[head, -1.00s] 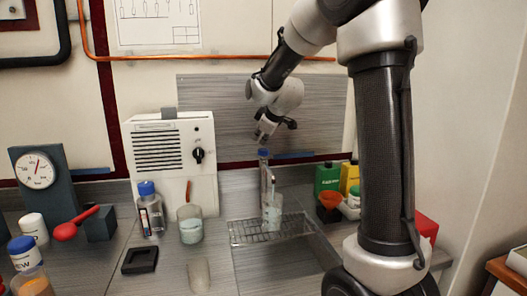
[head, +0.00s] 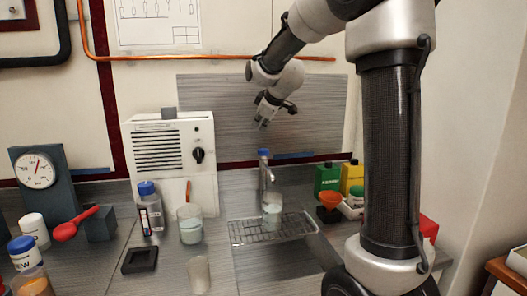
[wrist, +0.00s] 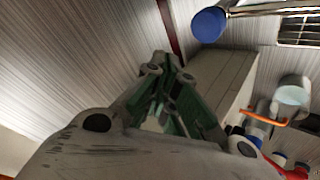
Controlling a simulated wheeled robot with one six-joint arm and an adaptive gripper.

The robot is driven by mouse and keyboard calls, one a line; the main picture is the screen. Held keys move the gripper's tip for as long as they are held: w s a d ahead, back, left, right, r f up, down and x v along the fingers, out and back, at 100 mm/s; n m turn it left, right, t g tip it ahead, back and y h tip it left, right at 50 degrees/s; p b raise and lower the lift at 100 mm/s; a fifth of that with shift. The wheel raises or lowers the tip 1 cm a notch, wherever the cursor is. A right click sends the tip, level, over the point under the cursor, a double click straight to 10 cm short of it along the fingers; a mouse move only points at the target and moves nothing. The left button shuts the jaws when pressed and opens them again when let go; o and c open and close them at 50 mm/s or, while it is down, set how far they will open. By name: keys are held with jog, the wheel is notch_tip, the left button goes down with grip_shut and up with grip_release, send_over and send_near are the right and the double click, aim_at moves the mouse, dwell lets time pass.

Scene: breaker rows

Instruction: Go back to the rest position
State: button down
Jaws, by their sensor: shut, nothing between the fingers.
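My gripper (head: 262,124) hangs at the end of my raised arm, in front of the grey back panel (head: 220,100). It is above the blue-topped tap (head: 264,170) and apart from it. In the wrist view, the fingers of my gripper (wrist: 165,112) are drawn together with nothing held. The tap's blue top (wrist: 208,24) shows at the upper edge of the wrist view, clear of the fingers. A glass beaker (head: 272,209) stands under the tap on a wire rack (head: 243,232).
The white heater box (head: 172,160) with a black knob stands left of the tap. Beakers and a blue-capped bottle (head: 150,208) stand before it. A dial gauge (head: 38,170) is far left. Green and yellow containers (head: 327,178) stand right. A copper pipe (head: 200,58) crosses the wall.

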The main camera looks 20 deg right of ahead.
dwell(0.4)
jog(key=s+f+m+g, duration=0.1)
jog(key=s+f, duration=0.1)
jog(key=s+f+m+g, duration=0.1)
jog(key=f, duration=0.1)
jog(key=shift+s+a+f+m, duration=0.15)
jog(key=shift+s+m, duration=0.2)
jog(key=shift+m, duration=0.05)
jog(key=shift+m+g, duration=0.7)
jog(key=shift+m, duration=0.1)
jog(key=s, duration=0.1)
jog(key=s+f, duration=0.1)
jog(key=s, duration=0.1)
jog(key=s+f, duration=0.1)
jog(key=shift+s+f, duration=0.2)
jog(key=shift+s, duration=0.1)
jog(key=s+a+m+g, duration=0.1)
jog(key=s+m, duration=0.3)
jog(key=s, duration=2.7)
jog(key=shift+f+m+g, duration=0.25)
jog(key=shift+m+g, duration=0.05)
